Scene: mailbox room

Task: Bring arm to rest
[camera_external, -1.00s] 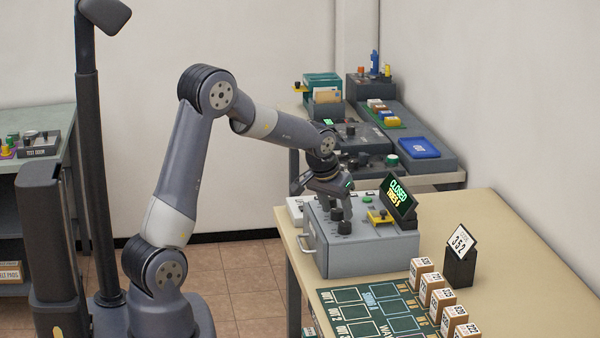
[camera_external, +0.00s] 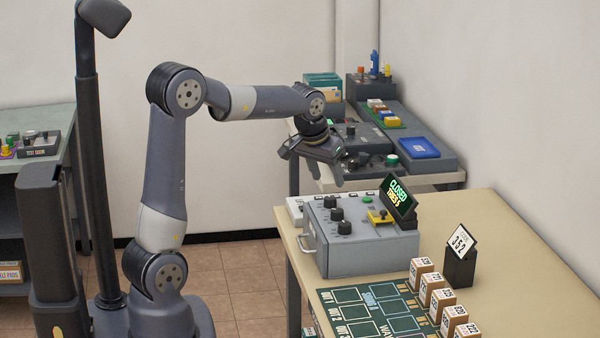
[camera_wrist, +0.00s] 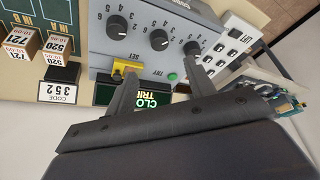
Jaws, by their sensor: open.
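My gripper (camera_external: 328,178) is open and empty in the external view. It is in the air above and behind the grey control box (camera_external: 350,255), apart from it. In the wrist view my gripper's two fingers (camera_wrist: 160,92) stand apart, with the box (camera_wrist: 150,55) beyond them. The box has several black knobs (camera_external: 337,214), a green button (camera_external: 367,200), a yellow lever (camera_external: 380,217) and a small screen (camera_external: 399,197) that reads "CLOSED" and "TRIES", with a digit that looks like 5. My arm is raised and bent at the elbow.
The box stands on a beige table (camera_external: 520,245). Several labelled small boxes (camera_external: 431,288), a green mat (camera_external: 375,312) and a "CODE 352" card (camera_wrist: 58,88) lie or stand to its front and right. A back bench holds a blue tray (camera_external: 419,148) and other panels.

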